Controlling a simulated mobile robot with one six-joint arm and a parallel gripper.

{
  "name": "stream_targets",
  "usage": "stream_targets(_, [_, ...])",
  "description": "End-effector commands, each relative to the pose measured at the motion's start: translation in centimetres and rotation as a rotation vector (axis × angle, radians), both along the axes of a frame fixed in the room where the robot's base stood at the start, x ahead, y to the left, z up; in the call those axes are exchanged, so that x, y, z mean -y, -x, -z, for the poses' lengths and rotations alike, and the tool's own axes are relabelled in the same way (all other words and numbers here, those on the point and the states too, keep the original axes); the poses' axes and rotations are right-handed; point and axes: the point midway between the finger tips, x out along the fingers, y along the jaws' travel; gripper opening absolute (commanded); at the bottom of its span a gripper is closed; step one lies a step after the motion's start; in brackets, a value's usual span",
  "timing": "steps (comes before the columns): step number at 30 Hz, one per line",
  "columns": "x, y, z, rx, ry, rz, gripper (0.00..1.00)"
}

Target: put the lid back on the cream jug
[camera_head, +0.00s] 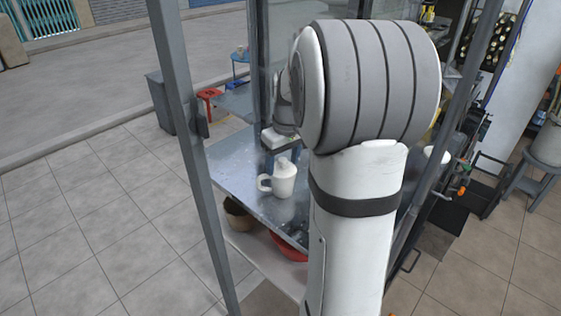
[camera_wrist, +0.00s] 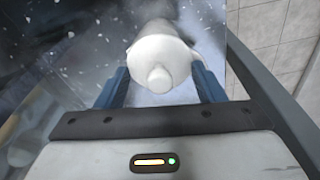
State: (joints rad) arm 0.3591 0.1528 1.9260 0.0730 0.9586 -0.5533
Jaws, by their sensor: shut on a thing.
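The cream jug (camera_head: 284,182) stands upright on the metal counter, its handle to the left. Its pale lid (camera_head: 283,161), with a round knob, shows at the jug's top, below my gripper (camera_head: 284,156). In the wrist view the lid (camera_wrist: 160,52) has its knob towards the camera and sits between the blue fingers of my gripper (camera_wrist: 160,84). My gripper is shut on the lid. I cannot tell whether the lid rests fully on the rim. My arm hides part of the counter.
The metal counter (camera_head: 232,172) is bare to the left of the jug. A grey upright post (camera_head: 188,130) stands at its left edge. A lower shelf (camera_head: 262,258) holds a red basin (camera_head: 290,247) and a brown pot (camera_head: 237,214). A red stool (camera_head: 209,94) stands beyond.

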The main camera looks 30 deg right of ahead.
Motion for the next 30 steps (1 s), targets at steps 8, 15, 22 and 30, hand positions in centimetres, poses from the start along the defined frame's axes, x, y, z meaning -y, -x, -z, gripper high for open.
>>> stream_targets(8, [0.01, 0.0, -0.01, 0.0, 0.0, 0.0, 0.81])
stream_targets(15, [0.02, 0.01, 0.0, 0.0, 0.0, 0.0, 0.88])
stream_targets(22, [0.02, 0.01, 0.0, 0.0, 0.0, 0.0, 1.0])
stream_targets(30, [0.02, 0.0, -0.42, 0.0, 0.0, 0.0, 1.0])
